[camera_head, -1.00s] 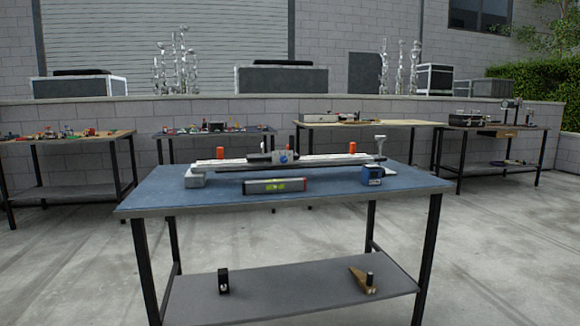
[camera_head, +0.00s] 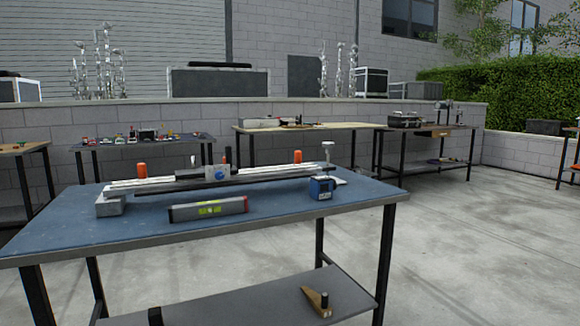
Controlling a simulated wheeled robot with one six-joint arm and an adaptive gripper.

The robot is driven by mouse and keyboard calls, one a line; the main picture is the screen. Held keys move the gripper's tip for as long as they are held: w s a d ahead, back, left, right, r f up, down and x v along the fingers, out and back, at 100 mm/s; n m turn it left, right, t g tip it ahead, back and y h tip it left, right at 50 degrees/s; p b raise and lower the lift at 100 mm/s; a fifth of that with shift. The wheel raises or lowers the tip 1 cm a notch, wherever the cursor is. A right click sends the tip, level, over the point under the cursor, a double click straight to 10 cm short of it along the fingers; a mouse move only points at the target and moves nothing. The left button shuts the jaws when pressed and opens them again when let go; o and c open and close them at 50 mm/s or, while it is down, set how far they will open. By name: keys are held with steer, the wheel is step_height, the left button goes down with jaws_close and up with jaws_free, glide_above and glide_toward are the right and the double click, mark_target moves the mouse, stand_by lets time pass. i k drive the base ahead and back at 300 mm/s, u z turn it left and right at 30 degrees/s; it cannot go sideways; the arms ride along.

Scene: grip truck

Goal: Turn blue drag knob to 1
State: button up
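The blue drag knob (camera_head: 221,172) is a small round blue disc on the front of the grey carriage (camera_head: 195,178). The carriage sits on a long silver rail (camera_head: 262,175) that lies along the blue-topped table (camera_head: 75,235). Any number marks around the knob are too small to read. Nothing touches the knob. My gripper is not in view.
A level with a yellow-green window (camera_head: 208,209) and a blue box (camera_head: 321,188) lie in front of the rail. Two orange pieces (camera_head: 142,170) stand behind it. The lower shelf (camera_head: 250,303) holds a wedge (camera_head: 318,300). Floor right of the table is clear.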

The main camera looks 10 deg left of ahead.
mark_target(219, 175)
steer(key=z, duration=0.2)
steer(key=i, duration=1.3)
steer(key=u, duration=0.8)
